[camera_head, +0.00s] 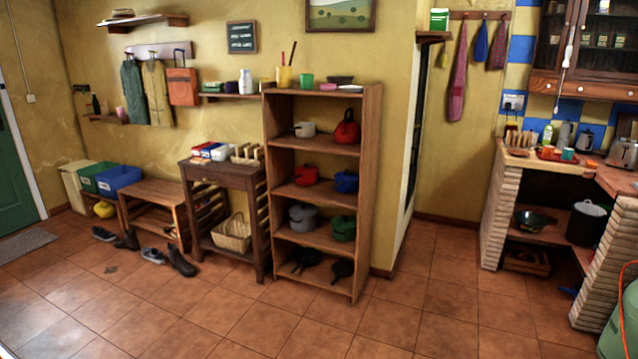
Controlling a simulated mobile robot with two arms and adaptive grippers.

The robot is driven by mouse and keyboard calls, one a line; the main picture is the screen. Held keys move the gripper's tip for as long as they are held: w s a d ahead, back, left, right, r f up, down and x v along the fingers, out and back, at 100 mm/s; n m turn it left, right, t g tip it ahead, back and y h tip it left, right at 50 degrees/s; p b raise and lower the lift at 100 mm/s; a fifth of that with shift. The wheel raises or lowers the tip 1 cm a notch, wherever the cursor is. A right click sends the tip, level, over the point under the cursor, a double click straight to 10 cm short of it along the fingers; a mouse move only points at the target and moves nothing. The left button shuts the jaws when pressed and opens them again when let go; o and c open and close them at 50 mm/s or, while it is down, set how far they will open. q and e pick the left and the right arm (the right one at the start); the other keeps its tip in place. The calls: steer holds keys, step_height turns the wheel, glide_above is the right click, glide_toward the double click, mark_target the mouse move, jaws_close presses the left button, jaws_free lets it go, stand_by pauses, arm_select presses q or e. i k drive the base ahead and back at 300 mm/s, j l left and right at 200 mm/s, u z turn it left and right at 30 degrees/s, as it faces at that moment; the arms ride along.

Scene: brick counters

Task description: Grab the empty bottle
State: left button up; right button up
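No gripper of mine shows in the head view. Several things could be a bottle, all small and far off; I cannot tell which is empty. A dark bottle-like thing (96,104) stands upright on the small wall shelf at the left. A pale grey bottle or jar (246,82) stands on the shelf left of the tall rack. A light green bottle-like thing (548,135) stands on the brick counter at the right, beside a grey kettle.
A tall wooden rack (376,130) with pots stands mid-view. A side table (228,180), a bench (150,188) and shoes (180,262) are to its left. A brick counter (496,205) and green gas cylinder (622,325) are at right. The tiled floor (440,300) in front is clear.

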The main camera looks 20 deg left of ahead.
mark_target(96, 104)
steer(key=i+j+u, duration=0.2)
steer(key=i+u, duration=0.25)
steer(key=i, duration=0.4)
steer(key=i+l+u, duration=0.1)
steer(key=i+u, duration=0.3)
steer(key=i, duration=0.45)
steer(key=i+j+u, duration=0.15)
steer(key=i+u, duration=0.25)
steer(key=i+j+u, duration=0.1)
steer(key=i+u, duration=0.65)
steer(key=i+l+u, duration=0.2)
steer(key=u, duration=0.15)
